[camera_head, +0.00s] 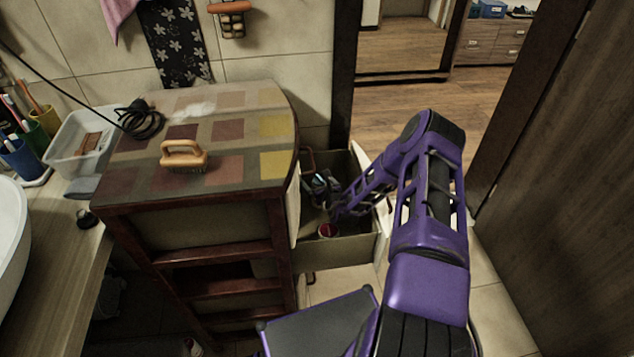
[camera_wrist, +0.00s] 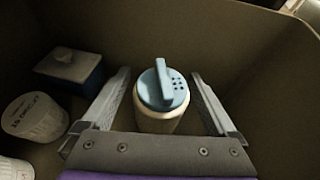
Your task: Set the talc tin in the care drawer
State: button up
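The talc tin (camera_wrist: 160,115), pale with a light blue perforated cap, stands upright inside the care drawer in the wrist view. My gripper (camera_wrist: 160,80) has one finger on each side of the tin. The fingers are apart, with a narrow gap showing beside the cap, so I see no firm grip. The care drawer (camera_head: 345,250) is pulled out from the right side of the cabinet, and my arm reaches down into it. In the head view the tin cannot be made out clearly. The drawer's wall (camera_wrist: 245,50) rises behind the tin.
In the wrist view a blue box (camera_wrist: 68,70) and a white lidded tub (camera_wrist: 35,115) lie left of my gripper. The cabinet top (camera_head: 225,135) holds a wooden-handled brush (camera_head: 184,155) and a black cable coil. A dark door (camera_head: 560,190) stands at right.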

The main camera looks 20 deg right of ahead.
jog(key=shift+r, duration=0.3)
jog(key=p+v, duration=0.2)
jog(key=v, duration=1)
